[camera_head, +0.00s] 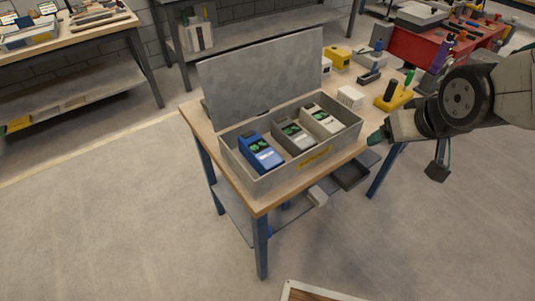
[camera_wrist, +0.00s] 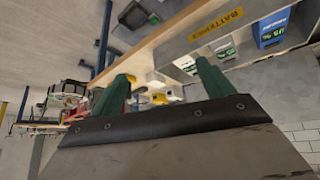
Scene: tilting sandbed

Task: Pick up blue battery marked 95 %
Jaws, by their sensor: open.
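A blue battery (camera_head: 260,152) with a green display stands in the left part of an open grey box (camera_head: 264,185) on the wooden table. Its display is too small to read for sure in the head view. The blue battery also shows in the wrist view (camera_wrist: 271,30), at the upper right, inside the box (camera_wrist: 185,50). Two grey-white batteries, a middle one (camera_head: 293,135) and a right one (camera_head: 321,121), stand beside it. My gripper (camera_head: 376,138) is to the right of the box, apart from it. In the wrist view its green fingers (camera_wrist: 165,82) are spread and empty.
The box lid (camera_head: 262,75) stands raised behind the box. A yellow-based tool (camera_head: 393,97) and other items crowd the table's back right. A red workbench (camera_head: 432,45) stands behind. A dark tray (camera_head: 351,175) sits below the tabletop. Floor in front is mostly clear.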

